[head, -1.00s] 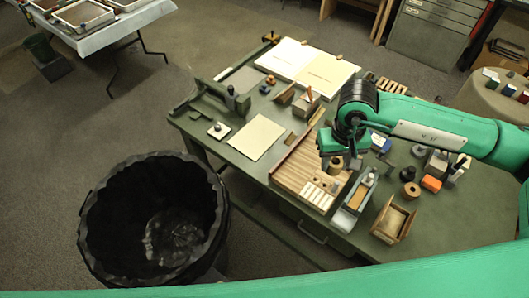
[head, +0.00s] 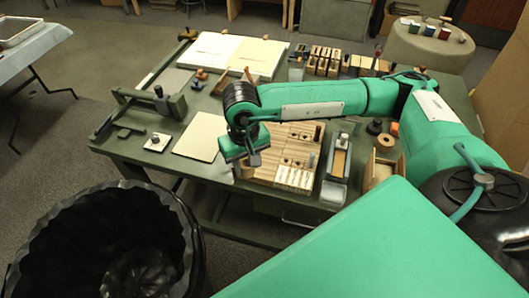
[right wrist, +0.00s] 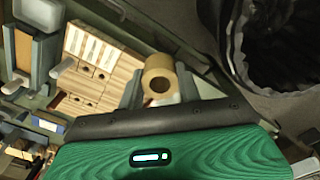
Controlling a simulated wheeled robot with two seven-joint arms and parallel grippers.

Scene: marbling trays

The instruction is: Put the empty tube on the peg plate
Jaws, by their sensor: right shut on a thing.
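My right gripper (head: 246,163) is shut on a tan tube (head: 243,173), held at the left edge of the slatted wooden board. In the right wrist view the tube (right wrist: 159,67) sits between the two grey fingers, its dark open bore facing the camera. A small pale plate with a short dark peg (head: 158,142), which looks like the peg plate, lies on the green table to the left of the gripper. The tube is well apart from it, and nothing shows on the peg. My left gripper is not in view.
A cream sheet (head: 201,137) lies between the plate and the gripper. A grey-green clamp-like fixture (head: 150,101) stands behind the plate. The slatted board (head: 300,133) is right of the tube. A black-lined bin (head: 185,235) stands in front of the table.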

